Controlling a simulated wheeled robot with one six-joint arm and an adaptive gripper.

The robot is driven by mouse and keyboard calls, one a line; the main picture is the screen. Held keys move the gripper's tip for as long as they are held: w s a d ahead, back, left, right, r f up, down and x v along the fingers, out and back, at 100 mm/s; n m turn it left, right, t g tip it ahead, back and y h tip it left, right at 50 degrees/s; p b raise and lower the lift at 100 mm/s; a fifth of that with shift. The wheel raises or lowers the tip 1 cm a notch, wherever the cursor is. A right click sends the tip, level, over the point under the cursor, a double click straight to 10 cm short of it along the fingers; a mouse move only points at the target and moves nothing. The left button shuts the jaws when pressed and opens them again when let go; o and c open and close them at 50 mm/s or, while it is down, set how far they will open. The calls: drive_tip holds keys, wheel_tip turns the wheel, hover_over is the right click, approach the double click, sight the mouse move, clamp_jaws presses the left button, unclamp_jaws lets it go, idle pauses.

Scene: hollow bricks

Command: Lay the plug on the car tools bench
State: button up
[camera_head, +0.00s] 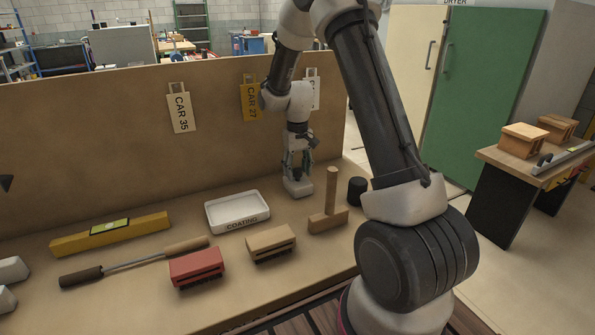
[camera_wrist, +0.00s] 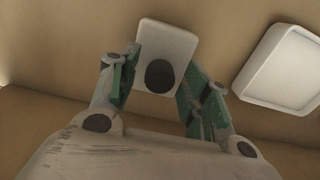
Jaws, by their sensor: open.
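My gripper (camera_head: 298,170) points down over a pale block (camera_head: 298,187) at the back of the brown bench (camera_head: 130,290). In the wrist view the pale block (camera_wrist: 167,50) has a dark round spot (camera_wrist: 159,75) on its face, and my open fingers stand on either side of its near part. I cannot tell whether the spot is a hole or a dark piece, nor whether the fingers touch the block. A short black cylinder (camera_head: 357,190) stands to the right; I cannot tell which thing is the plug. No label names the car tools bench.
A white tray marked COATING (camera_head: 238,211), a mallet (camera_head: 328,212), a tan brush (camera_head: 271,243), a red brush (camera_head: 196,266), a yellow level (camera_head: 112,234) and a two-handled bar (camera_head: 135,262) lie around. A back panel (camera_head: 80,130) stands behind. Another bench (camera_head: 492,157) stands right.

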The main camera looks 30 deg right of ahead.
wheel_tip(320, 180, up, 11)
drive_tip(key=s+r+t, duration=0.2)
drive_tip(key=s+r, duration=1)
drive_tip(key=s, duration=0.1)
drive_tip(key=s+a+t, duration=0.1)
drive_tip(key=s+t, duration=0.1)
drive_tip(key=s, duration=1.7)
drive_tip(key=shift+s+r, duration=0.25)
